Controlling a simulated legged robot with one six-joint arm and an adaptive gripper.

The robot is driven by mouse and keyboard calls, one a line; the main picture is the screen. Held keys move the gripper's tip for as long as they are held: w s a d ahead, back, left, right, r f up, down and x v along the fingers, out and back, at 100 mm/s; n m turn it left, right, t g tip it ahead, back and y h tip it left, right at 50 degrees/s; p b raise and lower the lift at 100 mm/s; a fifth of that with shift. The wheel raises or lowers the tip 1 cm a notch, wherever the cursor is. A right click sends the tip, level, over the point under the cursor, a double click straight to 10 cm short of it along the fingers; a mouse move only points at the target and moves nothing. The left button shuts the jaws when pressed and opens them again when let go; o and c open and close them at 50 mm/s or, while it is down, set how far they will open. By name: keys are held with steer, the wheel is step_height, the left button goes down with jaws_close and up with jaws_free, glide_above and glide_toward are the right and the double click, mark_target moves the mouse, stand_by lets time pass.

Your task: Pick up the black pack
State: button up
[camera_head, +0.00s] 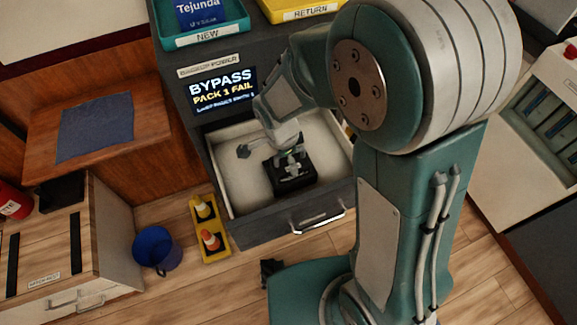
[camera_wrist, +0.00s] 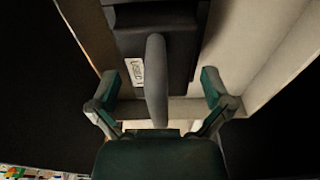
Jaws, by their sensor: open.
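The black pack (camera_head: 291,184) sits inside an open, white-lined drawer (camera_head: 243,196) of the dark cabinet. My gripper (camera_head: 265,152) reaches down into the drawer, just above and behind the pack. In the wrist view the pack (camera_wrist: 183,62) lies straight ahead, with a grey handle (camera_wrist: 156,80) running lengthwise and a small white label on its left. My gripper (camera_wrist: 161,97) is open there, its two fingers spread wide on either side of the handle. I cannot tell whether anything touches. My arm hides part of the drawer's right side.
A teal NEW tray (camera_head: 205,38) and a yellow RETURN tray (camera_head: 300,14) stand on the cabinet. A screen (camera_head: 222,90) reads "BYPASS PACK 1 FAIL". The drawer's front and walls surround the pack.

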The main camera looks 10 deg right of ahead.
steer(key=shift+d+f, duration=0.2)
steer(key=shift+f, duration=0.4)
steer(key=c, duration=1)
steer(key=shift+w, duration=0.1)
steer(key=shift+r, duration=0.1)
steer(key=shift+r, duration=7.25)
